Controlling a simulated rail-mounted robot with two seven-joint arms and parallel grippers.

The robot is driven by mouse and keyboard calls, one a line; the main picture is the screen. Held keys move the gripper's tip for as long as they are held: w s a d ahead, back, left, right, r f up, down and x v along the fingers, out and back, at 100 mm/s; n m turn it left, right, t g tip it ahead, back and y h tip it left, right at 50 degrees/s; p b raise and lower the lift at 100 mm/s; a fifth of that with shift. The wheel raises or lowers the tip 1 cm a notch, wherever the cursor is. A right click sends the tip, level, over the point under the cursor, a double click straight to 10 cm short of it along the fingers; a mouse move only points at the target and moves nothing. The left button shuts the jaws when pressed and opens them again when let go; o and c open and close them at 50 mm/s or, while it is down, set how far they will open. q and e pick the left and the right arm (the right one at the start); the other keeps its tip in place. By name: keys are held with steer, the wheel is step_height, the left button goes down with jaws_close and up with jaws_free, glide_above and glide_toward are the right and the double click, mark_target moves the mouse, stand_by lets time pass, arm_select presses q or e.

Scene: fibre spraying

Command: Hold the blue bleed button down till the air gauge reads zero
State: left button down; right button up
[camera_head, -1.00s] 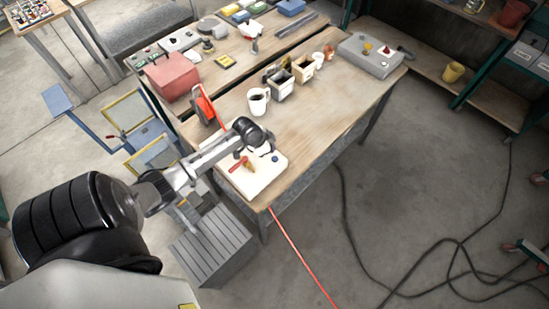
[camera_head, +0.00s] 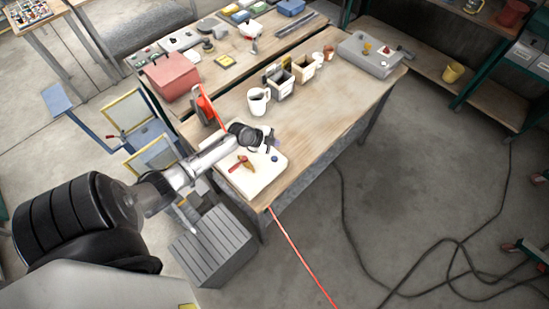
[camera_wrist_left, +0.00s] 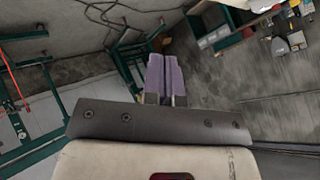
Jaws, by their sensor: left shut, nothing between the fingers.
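A cream panel (camera_head: 262,180) lies at the near left corner of the wooden bench in the head view. It carries a small blue button (camera_head: 275,158) and a red and yellow valve-like fitting (camera_head: 246,164). My left gripper (camera_head: 273,144) is over the panel's far edge, close to the blue button. I cannot tell its height, but the button shows clear of the fingers. In the left wrist view its purple fingers (camera_wrist_left: 165,78) are together with nothing between them; the button does not show there. No gauge face can be made out. My right gripper is out of view.
A white mug (camera_head: 258,101) of dark liquid stands behind the panel, with small open boxes (camera_head: 280,84) further back. A red tool (camera_head: 205,106) stands at the bench's left edge. A red hose (camera_head: 300,260) runs down to the floor. The bench's right middle is clear.

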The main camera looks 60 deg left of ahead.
arm_select(q)
steer(key=shift+f, duration=0.1)
steer(key=b, duration=0.6)
glide_above(274, 159)
step_height(274, 159, down, 7)
steer(key=shift+d+f, duration=0.1)
steer(key=shift+f, duration=0.1)
steer(key=shift+f+b, duration=0.5)
steer(key=shift+f, duration=0.1)
stand_by(0.6)
stand_by(0.7)
